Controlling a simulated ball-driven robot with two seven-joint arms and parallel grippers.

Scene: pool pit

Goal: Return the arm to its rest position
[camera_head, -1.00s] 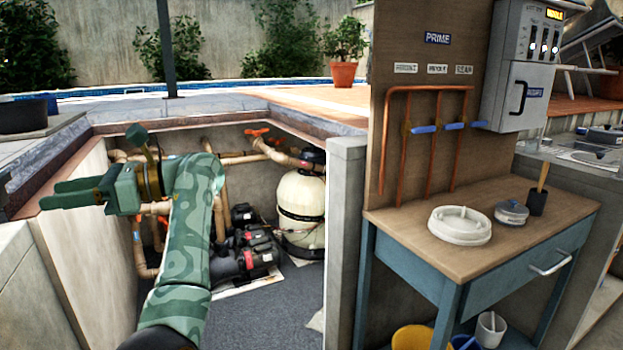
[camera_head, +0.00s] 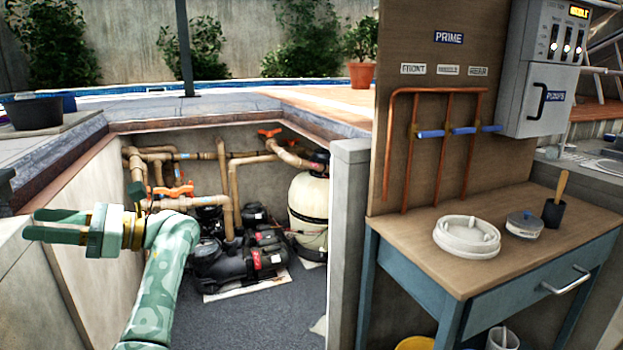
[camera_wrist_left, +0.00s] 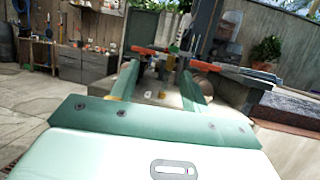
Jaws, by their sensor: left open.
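My left arm comes up from the bottom of the head view, in green camouflage. Its gripper (camera_head: 54,226) points left over the side wall of the pit. The two green fingers are apart with nothing between them. In the left wrist view the open fingers (camera_wrist_left: 158,85) reach forward on both sides of an empty gap. My right gripper is not in any view.
The pit holds tan pipes, black pumps (camera_head: 235,262) and a cream filter tank (camera_head: 308,208). A dark tub (camera_head: 33,112) sits at the left. The wrist view shows a grey cabinet (camera_wrist_left: 85,68).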

